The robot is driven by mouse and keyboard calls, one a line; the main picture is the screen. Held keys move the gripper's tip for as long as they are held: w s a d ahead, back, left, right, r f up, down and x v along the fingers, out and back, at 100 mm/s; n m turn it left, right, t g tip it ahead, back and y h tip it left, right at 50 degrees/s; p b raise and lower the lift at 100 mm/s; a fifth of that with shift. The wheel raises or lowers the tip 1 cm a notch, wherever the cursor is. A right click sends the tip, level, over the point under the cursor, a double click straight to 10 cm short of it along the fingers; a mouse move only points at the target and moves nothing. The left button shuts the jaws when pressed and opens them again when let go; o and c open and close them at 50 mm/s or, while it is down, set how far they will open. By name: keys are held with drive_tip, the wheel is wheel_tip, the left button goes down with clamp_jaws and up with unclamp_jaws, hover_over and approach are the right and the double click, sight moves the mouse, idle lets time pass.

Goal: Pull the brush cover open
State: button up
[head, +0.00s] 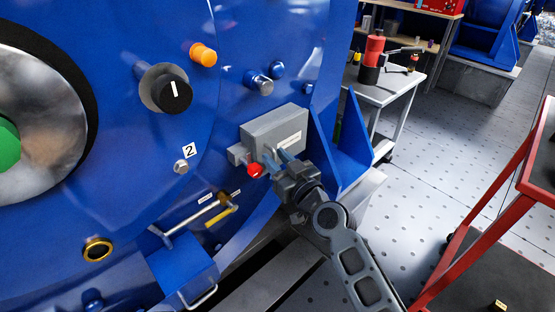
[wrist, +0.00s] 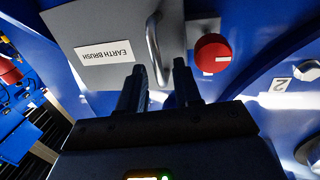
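The brush cover (head: 280,132) is a grey box face on the blue motor housing, and it looks closed. In the wrist view the cover (wrist: 95,25) carries an upside-down "EARTH BRUSH" label and a curved metal handle (wrist: 153,45). My gripper (head: 277,158) is in front of the cover's lower part in the head view. In the wrist view my gripper (wrist: 160,78) has its two dark fingers apart, with the handle's near end in the gap between them. I see no finger clamped on the handle; contact is hard to tell.
A red knob (wrist: 212,54) sits close beside the handle; it also shows in the head view (head: 255,170). A yellow-handled lever (head: 220,216) is below left. A blue bracket (head: 352,145) stands right of the cover. A red-framed cart (head: 490,205) is at the right, with open floor before it.

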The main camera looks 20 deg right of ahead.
clamp_jaws()
idle(1.2)
